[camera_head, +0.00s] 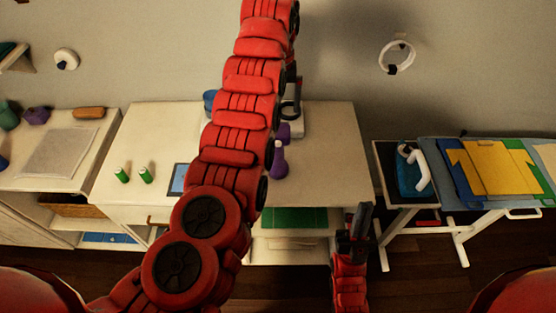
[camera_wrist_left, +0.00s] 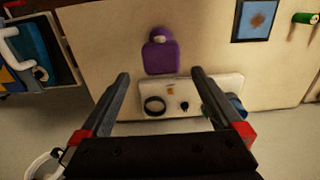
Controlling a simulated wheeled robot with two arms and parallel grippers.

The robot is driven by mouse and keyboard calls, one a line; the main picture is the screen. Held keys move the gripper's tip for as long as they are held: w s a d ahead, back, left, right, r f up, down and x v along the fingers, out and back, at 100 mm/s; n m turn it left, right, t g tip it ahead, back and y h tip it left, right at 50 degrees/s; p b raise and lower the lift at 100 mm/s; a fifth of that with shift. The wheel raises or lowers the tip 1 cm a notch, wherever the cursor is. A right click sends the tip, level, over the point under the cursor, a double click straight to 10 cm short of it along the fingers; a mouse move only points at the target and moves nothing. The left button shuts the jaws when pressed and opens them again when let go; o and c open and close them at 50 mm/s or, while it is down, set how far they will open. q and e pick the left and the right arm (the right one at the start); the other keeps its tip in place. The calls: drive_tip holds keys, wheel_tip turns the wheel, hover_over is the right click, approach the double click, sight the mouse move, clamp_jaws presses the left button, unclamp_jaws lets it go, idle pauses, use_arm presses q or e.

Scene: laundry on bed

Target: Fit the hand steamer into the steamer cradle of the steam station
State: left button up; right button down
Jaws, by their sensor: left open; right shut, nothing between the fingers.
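The purple hand steamer (camera_head: 279,165) is on the white table, partly hidden by my left arm in the head view. In the left wrist view the steamer (camera_wrist_left: 160,57) lies just in front of the white steam station (camera_wrist_left: 205,93), whose black ring (camera_wrist_left: 154,106) looks like the cradle. The station (camera_head: 296,125) is at the table's back, partly covered by my arm. My left gripper (camera_wrist_left: 160,77) is open and empty, its fingers above and either side of the steamer's station end. My right gripper (camera_head: 363,208) is shut and empty near the table's front right corner.
A tablet (camera_head: 180,178) and two green cylinders (camera_head: 133,175) are on the table's left part. A side stand at the right holds a blue iron-like object with a white handle (camera_head: 418,170). Beside it is a board with folded yellow cloth (camera_head: 490,167). The table's right part is clear.

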sight(278, 131)
use_arm(q)
wheel_tip(278, 131, down, 10)
drive_tip(key=shift+r, duration=0.25)
drive_tip(key=shift+w+f, duration=0.2)
drive_tip(key=shift+f, duration=0.15)
drive_tip(key=f, duration=0.1)
drive_tip(key=f+b, duration=0.1)
drive_tip(key=f, duration=0.1)
drive_tip(key=f+b, duration=0.1)
drive_tip(key=shift+w+f, duration=0.25)
drive_tip(key=shift+w, duration=0.1)
drive_tip(key=shift+r, duration=0.1)
drive_tip(key=shift+s, duration=0.1)
drive_tip(key=shift+c, duration=1.1)
clamp_jaws()
